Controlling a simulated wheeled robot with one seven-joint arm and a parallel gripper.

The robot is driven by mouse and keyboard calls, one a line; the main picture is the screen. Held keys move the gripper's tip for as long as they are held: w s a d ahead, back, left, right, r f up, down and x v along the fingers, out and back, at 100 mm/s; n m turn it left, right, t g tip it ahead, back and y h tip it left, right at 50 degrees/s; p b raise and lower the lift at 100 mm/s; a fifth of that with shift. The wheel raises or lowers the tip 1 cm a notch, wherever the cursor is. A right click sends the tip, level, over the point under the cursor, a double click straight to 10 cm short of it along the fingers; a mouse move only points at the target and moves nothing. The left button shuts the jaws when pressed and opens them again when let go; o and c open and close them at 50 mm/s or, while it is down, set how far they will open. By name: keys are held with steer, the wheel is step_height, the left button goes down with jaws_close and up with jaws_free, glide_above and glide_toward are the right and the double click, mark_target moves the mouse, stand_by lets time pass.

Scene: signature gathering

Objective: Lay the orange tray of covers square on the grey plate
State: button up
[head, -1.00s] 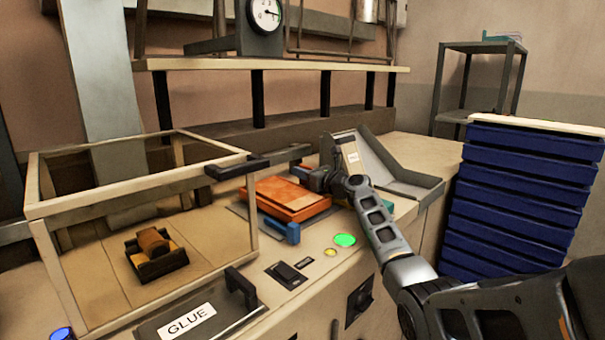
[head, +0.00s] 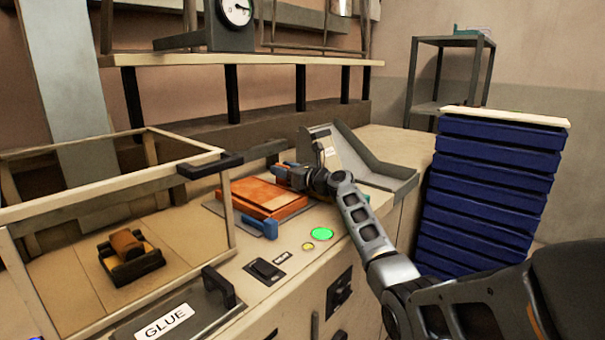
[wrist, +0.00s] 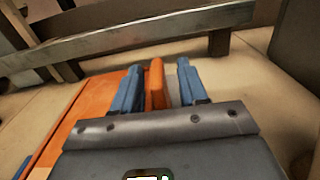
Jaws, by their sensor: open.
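The orange tray (head: 285,209) lies low on the bench over the grey plate (head: 213,207), whose left edge shows beyond it. I cannot tell whether the tray is square on the plate. My gripper (head: 284,169) is at the tray's far right side. In the wrist view, my gripper (wrist: 158,78) has its two blue fingers apart, with an upright orange piece of the tray (wrist: 155,84) between them. A gap shows at the right finger. The tray's right side is partly hidden by my gripper.
A blue handle (head: 263,228) stands at the tray's front. A wood-framed case (head: 228,215) is close on the left, and a grey sloped chute (head: 375,175) on the right. Stacked blue crates (head: 488,190) stand further right. A green button (head: 322,234) is in front.

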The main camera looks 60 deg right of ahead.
steer(key=v, duration=1)
steer(key=shift+r, duration=0.25)
